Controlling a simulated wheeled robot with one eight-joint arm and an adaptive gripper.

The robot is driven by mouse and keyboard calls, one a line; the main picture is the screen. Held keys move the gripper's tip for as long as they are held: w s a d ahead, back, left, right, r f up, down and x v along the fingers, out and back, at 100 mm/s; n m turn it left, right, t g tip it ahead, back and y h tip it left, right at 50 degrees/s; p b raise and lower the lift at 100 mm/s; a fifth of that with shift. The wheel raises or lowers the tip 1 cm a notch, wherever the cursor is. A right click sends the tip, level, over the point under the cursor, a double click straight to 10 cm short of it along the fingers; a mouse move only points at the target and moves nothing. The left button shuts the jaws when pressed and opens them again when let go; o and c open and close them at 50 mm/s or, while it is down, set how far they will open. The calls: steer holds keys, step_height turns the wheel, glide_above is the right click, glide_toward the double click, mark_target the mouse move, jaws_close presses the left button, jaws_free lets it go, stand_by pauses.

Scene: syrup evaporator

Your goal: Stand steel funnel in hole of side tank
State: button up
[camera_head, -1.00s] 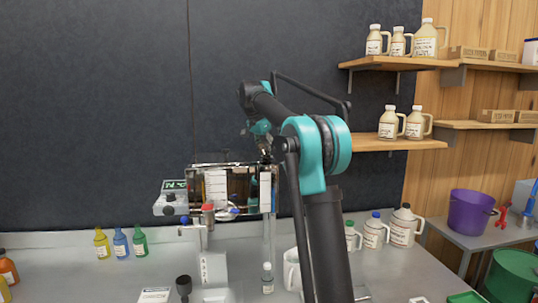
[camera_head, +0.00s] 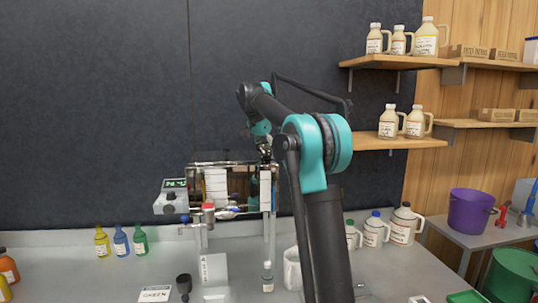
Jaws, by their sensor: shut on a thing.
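My gripper (camera_head: 264,152) is small and dark at the end of my arm, just above the right end of the evaporator (camera_head: 226,163). It points down and is shut on the steel funnel, which is too small and dark there to make out clearly. Below it, at the evaporator's right end, is a narrow part with a white front plate (camera_head: 265,190), which seems to be the side tank. Its hole cannot be seen from here. I cannot tell whether the funnel touches the tank.
A control box with a green display (camera_head: 173,196) is at the evaporator's left. Red and blue valves (camera_head: 208,206) stick out in front. A small bottle (camera_head: 267,277) and a white jug (camera_head: 292,268) stand below. Coloured bottles (camera_head: 121,243) line the bench at left.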

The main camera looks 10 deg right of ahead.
steer(key=o, duration=1.4)
steer(key=shift+o, duration=0.8)
steer(key=shift+r, duration=0.15)
steer(key=shift+r, duration=3.4)
